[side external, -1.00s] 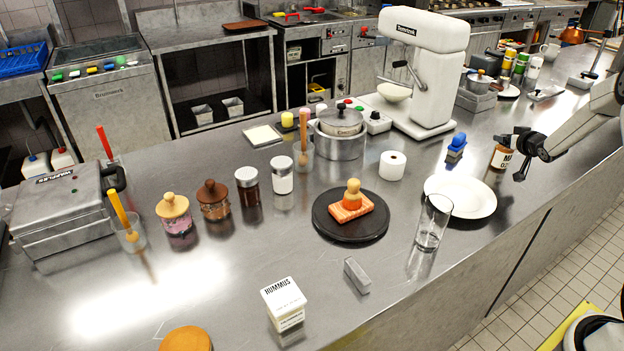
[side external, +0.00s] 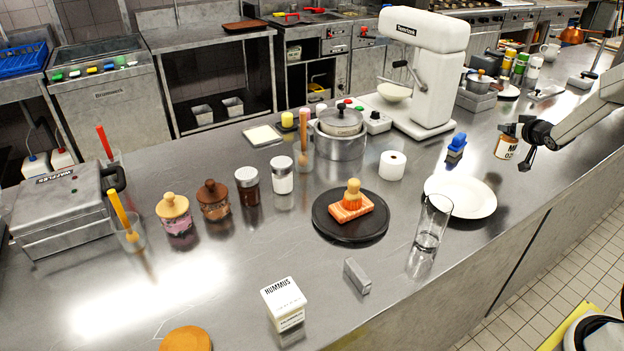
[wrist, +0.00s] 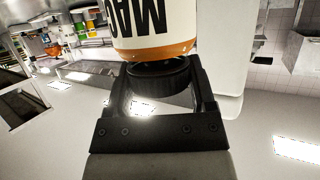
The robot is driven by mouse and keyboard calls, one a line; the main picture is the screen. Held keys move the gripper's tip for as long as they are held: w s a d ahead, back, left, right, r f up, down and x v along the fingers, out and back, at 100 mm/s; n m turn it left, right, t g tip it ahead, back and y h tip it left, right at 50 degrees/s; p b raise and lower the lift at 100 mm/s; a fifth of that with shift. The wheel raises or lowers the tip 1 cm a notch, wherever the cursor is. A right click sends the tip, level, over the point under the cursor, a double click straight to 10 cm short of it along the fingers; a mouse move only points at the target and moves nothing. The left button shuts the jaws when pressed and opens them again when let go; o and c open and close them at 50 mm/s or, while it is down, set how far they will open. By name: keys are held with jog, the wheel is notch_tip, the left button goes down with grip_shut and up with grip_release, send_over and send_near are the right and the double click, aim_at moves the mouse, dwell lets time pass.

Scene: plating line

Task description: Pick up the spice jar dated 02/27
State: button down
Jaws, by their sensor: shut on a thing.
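The spice jar (side external: 506,148) is orange-brown with a white label and a dark cap. In the side view its label starts with "M" and "02"; the rest of the date cannot be read. In the wrist view the jar (wrist: 155,28) shows the letters "MAC" upside down and an orange-brown band. My gripper (side external: 524,132) is shut on the jar's dark cap and holds the jar above the counter, at the right. In the wrist view my gripper (wrist: 160,85) has one finger on each side of the cap.
A white plate (side external: 470,205) and a tall empty glass (side external: 432,225) stand in front of the jar on the steel counter. A blue-topped item (side external: 456,145) is to its left. Several bottles (side external: 520,68) stand farther back. The counter right below the jar is clear.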

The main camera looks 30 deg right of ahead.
jog(key=s+a+r, duration=0.8)
jog(key=s+r, duration=0.1)
jog(key=s, duration=0.1)
jog(key=shift+s+a+r, duration=0.2)
jog(key=shift+s+a, duration=0.05)
jog(key=shift+s, duration=0.05)
dwell(0.6)
